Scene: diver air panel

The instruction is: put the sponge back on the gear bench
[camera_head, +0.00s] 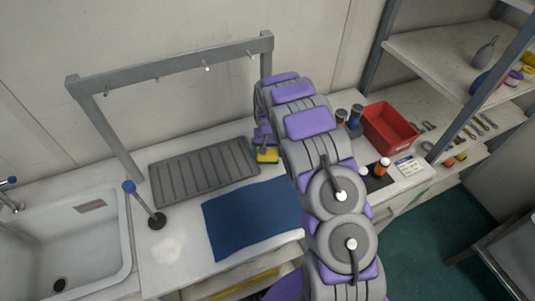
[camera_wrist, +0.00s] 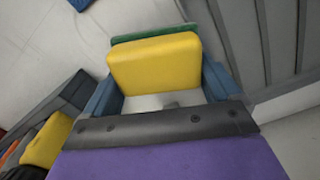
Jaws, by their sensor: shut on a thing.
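The sponge, yellow with a green layer, is held in my gripper (camera_wrist: 160,84). In the wrist view the sponge (camera_wrist: 155,60) sits between the two blue fingers, which press on its sides. In the head view the sponge (camera_head: 267,156) shows at the end of my arm, just right of the grey ribbed mat. My gripper (camera_head: 264,148) is partly hidden there by my arm. The white bench top (camera_head: 165,255) lies below; I cannot tell whether the sponge touches it.
The ribbed mat (camera_head: 204,170) and a blue cloth (camera_head: 250,216) lie on the bench. A sink (camera_head: 75,240) and a blue-knobbed lever (camera_head: 143,203) are left. A hook rail (camera_head: 170,70) stands behind. Jars (camera_head: 341,117), a red bin (camera_head: 391,127) and an orange-topped bottle (camera_head: 382,167) are right.

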